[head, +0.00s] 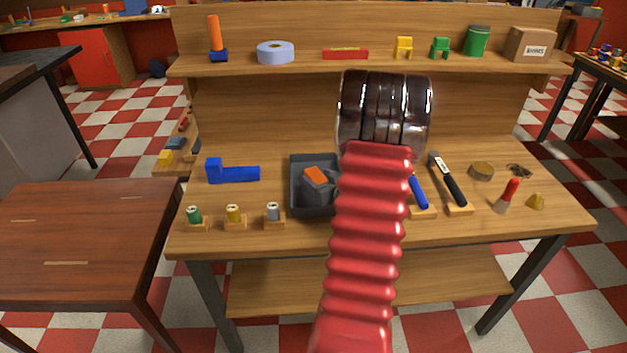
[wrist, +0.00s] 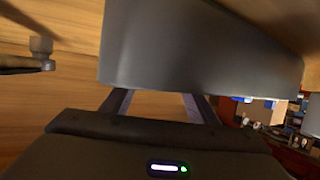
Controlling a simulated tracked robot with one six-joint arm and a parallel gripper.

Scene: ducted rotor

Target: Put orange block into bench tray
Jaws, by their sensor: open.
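The bench tray (head: 297,188) is a dark grey open box on the bench, left of my arm in the head view. Inside it shows a grey piece with an orange face, which may be the orange block (head: 316,174); my arm hides the tray's right side. In the wrist view my gripper (wrist: 155,102) is open, its two dark fingers apart. A large smooth grey body (wrist: 200,45) fills the picture just beyond them and hides the fingertips. I cannot tell what it is, or whether the fingers touch it. My gripper is hidden behind my arm in the head view.
A hammer (head: 447,180), a red-handled tool (head: 508,194) and small parts lie right. The back shelf (head: 300,66) holds an orange-and-blue piece (head: 216,38), a tape roll (head: 275,52) and a box (head: 531,44).

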